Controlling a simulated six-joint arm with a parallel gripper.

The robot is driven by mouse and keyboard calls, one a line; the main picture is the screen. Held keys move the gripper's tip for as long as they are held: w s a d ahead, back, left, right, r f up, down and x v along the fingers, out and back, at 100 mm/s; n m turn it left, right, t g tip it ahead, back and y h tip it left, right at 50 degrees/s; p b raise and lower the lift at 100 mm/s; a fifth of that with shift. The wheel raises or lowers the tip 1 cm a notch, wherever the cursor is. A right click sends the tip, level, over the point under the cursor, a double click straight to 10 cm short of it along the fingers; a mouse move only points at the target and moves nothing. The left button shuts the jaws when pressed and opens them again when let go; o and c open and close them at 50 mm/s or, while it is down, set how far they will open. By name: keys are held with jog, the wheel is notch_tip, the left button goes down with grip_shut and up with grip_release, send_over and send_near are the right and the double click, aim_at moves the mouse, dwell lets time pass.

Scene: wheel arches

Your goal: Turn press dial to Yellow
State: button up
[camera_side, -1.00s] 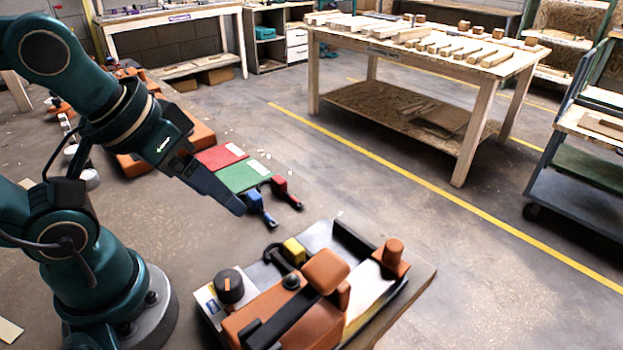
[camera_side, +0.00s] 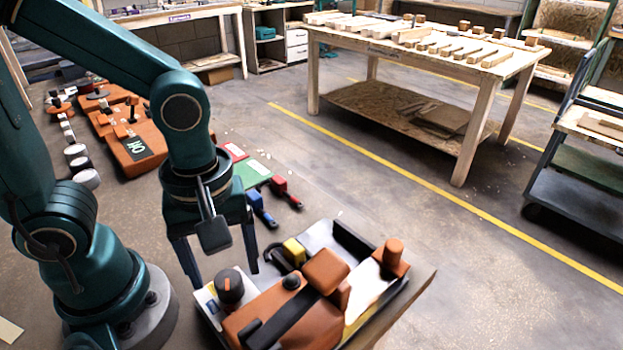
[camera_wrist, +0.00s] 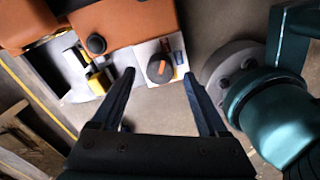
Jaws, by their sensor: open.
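The press (camera_side: 290,310) is an orange and black machine on a board at the front of the side view. Its dial (camera_side: 229,287) is a round black knob with an orange pointer mark, on a pale plate at the press's left corner. My gripper (camera_side: 225,280) points down at the dial with its fingers apart and empty. In the wrist view the dial (camera_wrist: 160,69) shows between the fingertips (camera_wrist: 158,75), and a small yellow patch and a blue patch lie on its plate (camera_wrist: 176,50). The fingers seem to be above the dial, not touching it.
A wooden table (camera_side: 430,50) stands farther back.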

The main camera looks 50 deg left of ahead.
aim_at(227, 279)
jog(key=shift+f, duration=1.6)
jog(key=shift+c, duration=0.4)
grip_shut()
